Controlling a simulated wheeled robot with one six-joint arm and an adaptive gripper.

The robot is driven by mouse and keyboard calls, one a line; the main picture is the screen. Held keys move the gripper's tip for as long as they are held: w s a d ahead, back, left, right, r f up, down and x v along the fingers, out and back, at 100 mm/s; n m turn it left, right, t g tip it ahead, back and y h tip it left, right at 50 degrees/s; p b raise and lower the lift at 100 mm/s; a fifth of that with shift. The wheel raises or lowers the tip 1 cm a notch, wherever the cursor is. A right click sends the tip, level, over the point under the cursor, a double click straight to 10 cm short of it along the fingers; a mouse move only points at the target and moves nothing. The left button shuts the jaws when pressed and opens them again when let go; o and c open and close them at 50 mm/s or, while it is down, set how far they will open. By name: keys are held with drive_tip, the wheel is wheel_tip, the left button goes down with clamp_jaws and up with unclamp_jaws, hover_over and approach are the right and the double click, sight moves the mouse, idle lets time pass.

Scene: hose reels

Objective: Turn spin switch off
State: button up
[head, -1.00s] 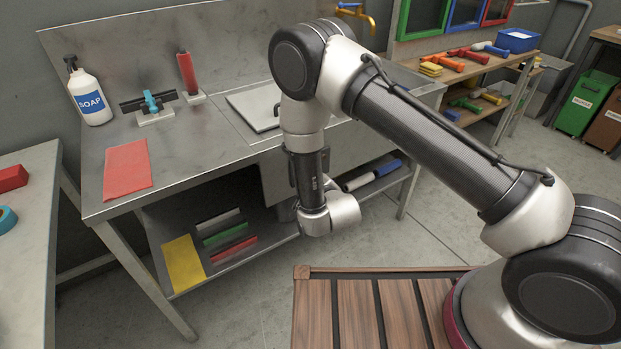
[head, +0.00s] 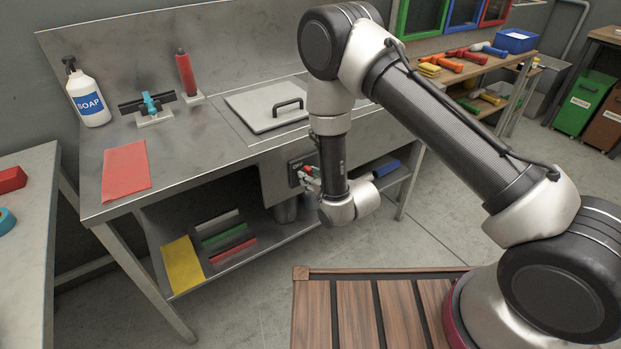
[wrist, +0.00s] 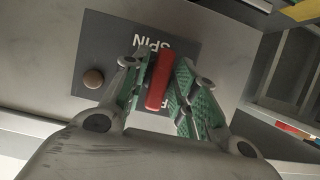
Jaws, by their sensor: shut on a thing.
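The dark switch panel (wrist: 103,45) on the front of the metal bench carries the word SPIN, upside down in the wrist view. More lettering is partly hidden behind my fingers. The red switch lever (wrist: 158,82) sits between the green pads of my gripper (wrist: 160,88), which is shut on it. A round brownish knob (wrist: 93,78) is on the panel to the left, apart from my fingers. In the head view the panel (head: 295,170) is partly hidden by my wrist, and my gripper (head: 311,178) reaches it from the front.
A grey lid with a black handle (head: 265,108) lies on the bench above the panel. A lower shelf holds a yellow cloth (head: 183,266). A wooden slatted surface (head: 330,315) is in front.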

drive_tip(key=shift+w+a+r, duration=0.1)
drive_tip(key=shift+w+r, duration=0.05)
drive_tip(key=shift+w, duration=0.05)
drive_tip(key=shift+c, duration=0.2)
drive_tip(key=o, duration=0.7)
drive_tip(key=shift+o, duration=0.4)
drive_tip(key=shift+s, duration=0.15)
drive_tip(key=v, duration=1.1)
drive_tip(key=shift+s+d, duration=0.2)
drive_tip(key=shift+d, duration=0.15)
